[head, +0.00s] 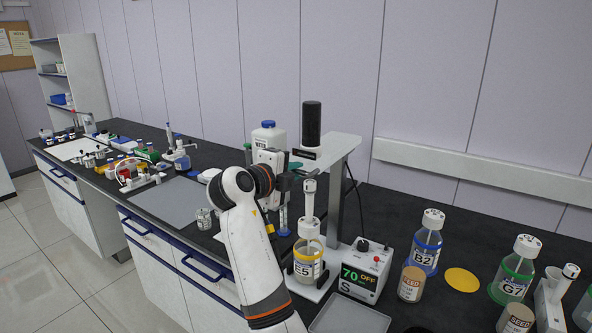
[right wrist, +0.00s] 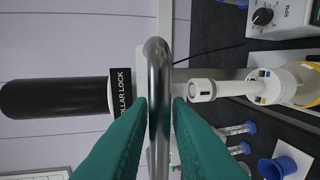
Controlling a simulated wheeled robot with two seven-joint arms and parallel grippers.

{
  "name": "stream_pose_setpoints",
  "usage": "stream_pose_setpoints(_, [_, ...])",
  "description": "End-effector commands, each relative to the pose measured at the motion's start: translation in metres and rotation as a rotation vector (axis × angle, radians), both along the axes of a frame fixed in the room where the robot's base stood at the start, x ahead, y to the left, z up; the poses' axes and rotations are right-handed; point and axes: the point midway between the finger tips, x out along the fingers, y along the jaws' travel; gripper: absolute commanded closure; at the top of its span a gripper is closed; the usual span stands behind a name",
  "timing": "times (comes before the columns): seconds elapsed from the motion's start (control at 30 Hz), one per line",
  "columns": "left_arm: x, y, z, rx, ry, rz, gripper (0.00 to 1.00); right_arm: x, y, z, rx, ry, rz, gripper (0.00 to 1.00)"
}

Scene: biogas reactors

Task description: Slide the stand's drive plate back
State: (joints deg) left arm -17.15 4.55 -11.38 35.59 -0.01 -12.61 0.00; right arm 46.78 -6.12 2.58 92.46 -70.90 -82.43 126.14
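The stand's white drive plate (head: 338,146) sits atop a grey post (head: 336,205) and carries a black motor cylinder (head: 311,124). In the right wrist view the plate (right wrist: 143,62) bears a black "COLLAR LOCK" label (right wrist: 122,92). My right gripper (head: 295,167) is at the plate's left front. Its green fingers (right wrist: 159,108) press on both sides of a metal bar handle (right wrist: 159,75). Below the plate, a white coupling (head: 309,187) stands above bottle E5 (head: 308,266) on the stand base. My left gripper is not in view.
A control box (head: 367,268) reading "70 OFF" stands right of bottle E5. Bottle B2 (head: 426,247), bottle G7 (head: 513,277) and seed jars stand further right. A white bottle (head: 269,137) stands behind my gripper. A grey tray (head: 350,316) lies in front.

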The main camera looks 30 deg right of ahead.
Motion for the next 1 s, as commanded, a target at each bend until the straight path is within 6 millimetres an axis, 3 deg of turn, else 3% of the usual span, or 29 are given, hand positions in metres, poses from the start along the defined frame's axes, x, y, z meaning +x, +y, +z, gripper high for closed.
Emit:
stream_pose_setpoints(0.07, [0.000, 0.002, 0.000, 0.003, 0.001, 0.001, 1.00, 0.000, 0.000, 0.000, 0.000, 0.000, 0.000, 0.83])
stream_pose_setpoints(0.2, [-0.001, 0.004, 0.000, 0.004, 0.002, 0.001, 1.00, 0.000, 0.000, 0.000, 0.000, 0.000, 0.000, 1.00])
stream_pose_setpoints(0.5, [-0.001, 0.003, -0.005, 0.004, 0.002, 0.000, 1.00, 0.002, -0.006, -0.002, -0.001, 0.001, -0.003, 1.00])
stream_pose_setpoints(0.63, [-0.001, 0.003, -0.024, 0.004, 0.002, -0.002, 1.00, 0.012, -0.031, -0.006, -0.002, -0.001, -0.005, 1.00])
stream_pose_setpoints(0.8, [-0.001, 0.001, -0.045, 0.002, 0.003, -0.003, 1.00, 0.030, -0.078, -0.004, -0.003, -0.002, -0.006, 1.00])
stream_pose_setpoints(1.0, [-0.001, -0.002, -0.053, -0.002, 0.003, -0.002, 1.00, 0.046, -0.115, -0.001, -0.002, 0.000, -0.004, 1.00])
